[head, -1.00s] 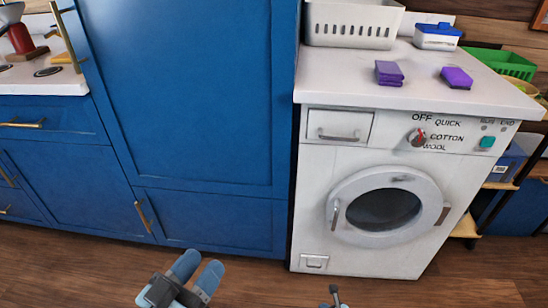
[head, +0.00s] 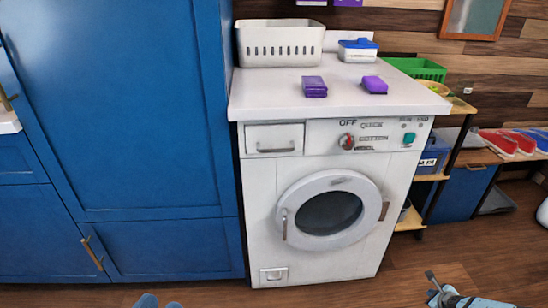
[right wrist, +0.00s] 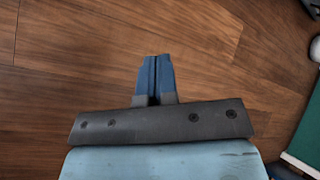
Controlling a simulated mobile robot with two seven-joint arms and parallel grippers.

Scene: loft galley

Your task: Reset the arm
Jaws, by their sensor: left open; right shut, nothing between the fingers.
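My right gripper (right wrist: 154,80) points out over the wooden floor in the right wrist view. Its two blue fingers are together and hold nothing. In the head view, part of my right arm shows low at the right, in front of the floor; its fingers are hard to make out there. Both grippers are clear of the furniture.
A white washing machine (head: 257,200) with its round door (head: 289,213) closed stands ahead. Blue cabinets (head: 120,120) stand left, shelves (head: 433,177) right. Floor (head: 480,250) is free at right.

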